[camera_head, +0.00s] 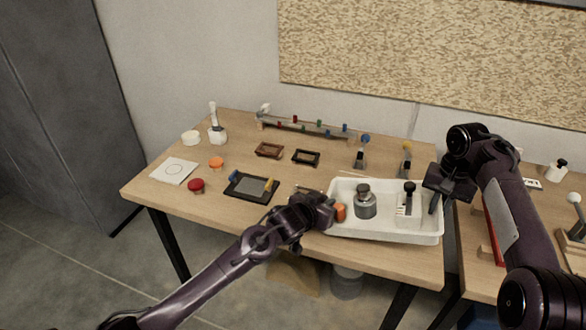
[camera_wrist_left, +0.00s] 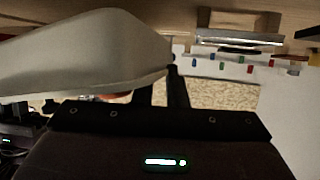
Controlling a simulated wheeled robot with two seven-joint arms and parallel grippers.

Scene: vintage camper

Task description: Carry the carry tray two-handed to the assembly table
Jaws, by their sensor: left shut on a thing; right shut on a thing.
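The white carry tray (camera_head: 385,238) is at the right end of the wooden table (camera_head: 225,211) in the head view. It holds a grey jar-like item (camera_head: 365,203), a dark-topped white item (camera_head: 408,200) and an orange piece (camera_head: 340,212). My left gripper (camera_head: 328,212) is shut on the tray's left end. My right gripper (camera_head: 437,196) is shut on the tray's right end. In the left wrist view, the tray's pale wall (camera_wrist_left: 85,50) reaches between the fingers of my left gripper (camera_wrist_left: 172,78). Whether the tray touches the table is unclear.
A black-framed tray (camera_head: 251,187), a red knob (camera_head: 196,186), small frames (camera_head: 269,150) and a rack with coloured pegs (camera_head: 308,128) stand on the table. Another table with a red-edged item (camera_head: 494,235) adjoins at right. A dark cabinet (camera_head: 62,90) stands at left.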

